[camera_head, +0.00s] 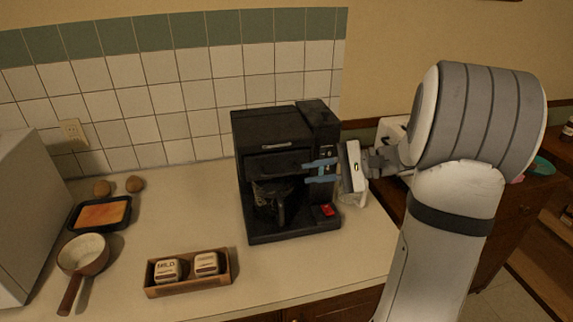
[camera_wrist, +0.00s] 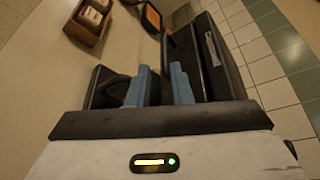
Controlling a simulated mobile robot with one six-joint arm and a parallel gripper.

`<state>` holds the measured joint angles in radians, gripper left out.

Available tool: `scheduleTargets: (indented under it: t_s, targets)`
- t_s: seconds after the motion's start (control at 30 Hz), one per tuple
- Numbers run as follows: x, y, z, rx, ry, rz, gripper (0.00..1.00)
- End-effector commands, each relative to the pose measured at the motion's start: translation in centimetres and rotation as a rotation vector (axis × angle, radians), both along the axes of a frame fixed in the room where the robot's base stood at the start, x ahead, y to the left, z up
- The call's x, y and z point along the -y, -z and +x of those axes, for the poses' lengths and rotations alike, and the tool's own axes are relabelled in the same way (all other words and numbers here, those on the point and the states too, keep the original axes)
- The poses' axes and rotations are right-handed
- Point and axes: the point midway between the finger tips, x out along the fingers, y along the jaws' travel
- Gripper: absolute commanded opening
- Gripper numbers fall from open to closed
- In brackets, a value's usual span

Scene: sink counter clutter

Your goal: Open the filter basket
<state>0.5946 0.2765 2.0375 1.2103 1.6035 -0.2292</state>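A black coffee maker (camera_head: 310,125) stands on the counter against the tiled wall. Its dark filter basket (camera_head: 275,163) is in the middle of the front, below the top housing and above the carafe (camera_head: 272,195). Dark parts blend together, so the basket's exact edges are hard to tell. My gripper (camera_head: 320,171) has two blue fingers, spread apart, at the right side of the coffee maker's front, level with the basket. In the wrist view my gripper (camera_wrist: 160,80) points at the machine (camera_wrist: 212,60) with a gap between the fingers. Contact with the basket cannot be told.
A red switch (camera_head: 326,211) is on the machine's base. A wooden box (camera_head: 190,284) with small containers, a saucepan (camera_head: 82,256), and a black tray (camera_head: 100,225) with orange contents stand to the left. Counter in front of the machine is clear.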

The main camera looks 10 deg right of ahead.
Motion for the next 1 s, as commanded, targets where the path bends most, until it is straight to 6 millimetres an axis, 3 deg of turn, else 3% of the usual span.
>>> scheduleTargets:
  t_s: [0.17, 0.6, 0.93, 1.0]
  targets:
    - [-0.4, -0.1, 0.8, 0.010, 0.014, 0.029, 0.19]
    - [-6.2, 1.2, 2.7, 0.008, 0.011, 0.026, 0.19]
    - [-6.7, 1.4, 2.9, 0.008, 0.013, 0.024, 0.19]
    - [-6.7, 1.4, 2.9, 0.008, 0.013, 0.024, 0.15]
